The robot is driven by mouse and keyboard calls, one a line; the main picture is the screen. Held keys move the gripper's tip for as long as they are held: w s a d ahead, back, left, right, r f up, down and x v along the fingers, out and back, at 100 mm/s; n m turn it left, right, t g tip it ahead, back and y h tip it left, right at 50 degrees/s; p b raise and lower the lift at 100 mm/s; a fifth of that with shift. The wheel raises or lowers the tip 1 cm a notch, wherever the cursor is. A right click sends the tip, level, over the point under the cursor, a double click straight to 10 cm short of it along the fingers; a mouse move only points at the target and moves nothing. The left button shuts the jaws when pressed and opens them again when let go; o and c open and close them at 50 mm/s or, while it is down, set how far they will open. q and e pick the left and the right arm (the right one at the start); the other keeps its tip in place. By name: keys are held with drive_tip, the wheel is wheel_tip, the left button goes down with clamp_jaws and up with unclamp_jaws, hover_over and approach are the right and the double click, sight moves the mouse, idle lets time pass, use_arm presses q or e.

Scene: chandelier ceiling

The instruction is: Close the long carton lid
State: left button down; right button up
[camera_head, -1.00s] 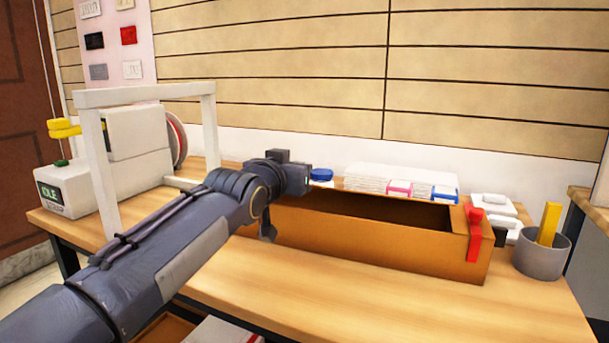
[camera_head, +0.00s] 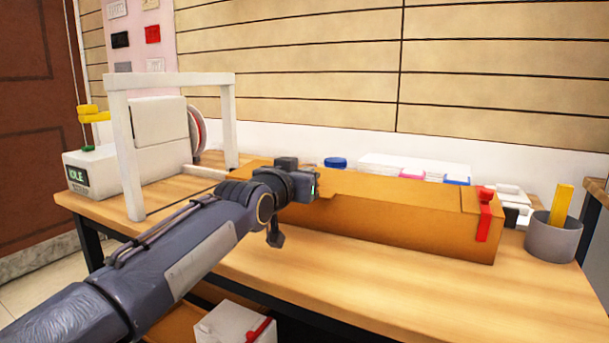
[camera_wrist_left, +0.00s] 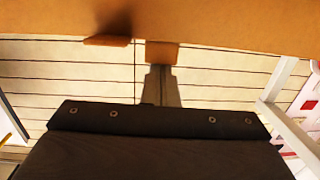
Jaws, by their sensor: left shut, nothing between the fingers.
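The long orange-brown carton (camera_head: 400,228) lies along the table. Its lid (camera_head: 400,194) covers the opening, and no dark interior shows; whether it is fully flush I cannot tell. A red ribbon-like clasp (camera_head: 485,212) hangs over its right end. My left gripper (camera_head: 304,187) is at the carton's left part, its fingers hidden in the head view. In the left wrist view, the shut, empty fingers (camera_wrist_left: 162,75) point at a small brown tab (camera_wrist_left: 162,52) below a brown panel (camera_wrist_left: 200,22). Contact is unclear. My right gripper is not in view.
A white frame and machine (camera_head: 130,135) stand at the left. A blue round lid (camera_head: 335,162) and white packs (camera_head: 410,165) lie behind the carton. A grey cup (camera_head: 553,240) stands at its right. The front tabletop (camera_head: 370,275) is clear.

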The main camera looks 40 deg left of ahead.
use_arm(q)
drive_tip(key=shift+w+a+f+g, duration=0.1)
drive_tip(key=shift+f+g, duration=0.2)
drive_tip(key=shift+f, duration=0.75)
wheel_tip(320, 180, up, 5)
drive_tip(key=p, duration=0.4)
drive_tip(key=s+d+f, duration=0.3)
drive_tip(key=s+f, duration=0.2)
drive_tip(key=s, duration=0.2)
drive_tip(key=shift+s+f, duration=0.25)
